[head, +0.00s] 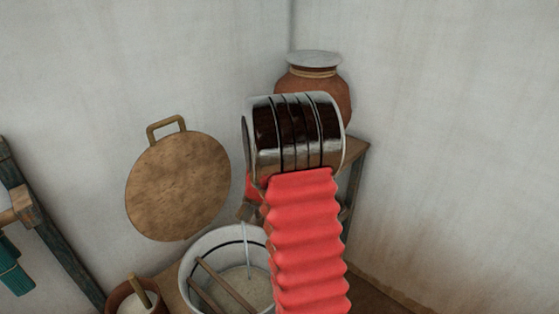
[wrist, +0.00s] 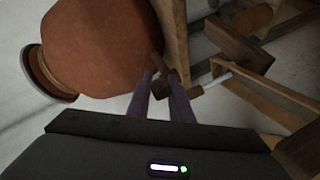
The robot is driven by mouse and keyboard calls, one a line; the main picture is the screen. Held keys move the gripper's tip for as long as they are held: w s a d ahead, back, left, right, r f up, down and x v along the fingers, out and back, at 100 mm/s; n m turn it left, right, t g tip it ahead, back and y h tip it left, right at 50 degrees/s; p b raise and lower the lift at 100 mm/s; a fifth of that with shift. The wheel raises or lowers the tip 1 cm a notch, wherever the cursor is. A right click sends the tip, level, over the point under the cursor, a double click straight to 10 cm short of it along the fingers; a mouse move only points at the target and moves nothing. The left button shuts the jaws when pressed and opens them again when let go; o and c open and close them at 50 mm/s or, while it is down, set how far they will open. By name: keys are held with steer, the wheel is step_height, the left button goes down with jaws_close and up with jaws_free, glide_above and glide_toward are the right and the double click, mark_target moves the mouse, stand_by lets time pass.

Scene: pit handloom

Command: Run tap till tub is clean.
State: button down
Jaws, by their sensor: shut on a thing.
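The white tub (head: 187,259) stands low in the head view, holding cloudy greyish liquid (head: 257,286). A thin pale stream (head: 247,246) runs down into it. In the wrist view my gripper (wrist: 162,80) has its dark purple fingers closed around a small brown wooden tap (wrist: 157,65) beside the clay pot (wrist: 100,45). A pale stream (wrist: 215,82) leaves the tap side. In the head view the clay pot (head: 340,95) stands behind my arm, which hides my gripper and the tap. I cannot see the tub's bottom clearly.
Brown sticks (head: 213,277) lie across the tub. A small pot (head: 125,300) with a wooden handle stands left of it. A round brown board (head: 178,187) hangs on the wall. A wooden stand (head: 357,160) is under the clay pot. A dark wooden frame (head: 60,240) is at left.

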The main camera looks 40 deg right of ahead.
steer(key=shift+w+a+f+m+g+h, duration=0.25)
steer(key=shift+a+m+g+h, duration=0.25)
steer(key=shift+m+g, duration=0.25)
steer(key=shift+g, duration=0.35)
steer(key=c, duration=1.8)
jaws_free()
steer(key=shift+w, duration=0.1)
steer(key=shift+c, duration=0.2)
steer(key=shift+o, duration=1.3)
steer(key=shift+r, duration=0.15)
steer(key=v, duration=1.3)
steer(key=shift+a, duration=0.4)
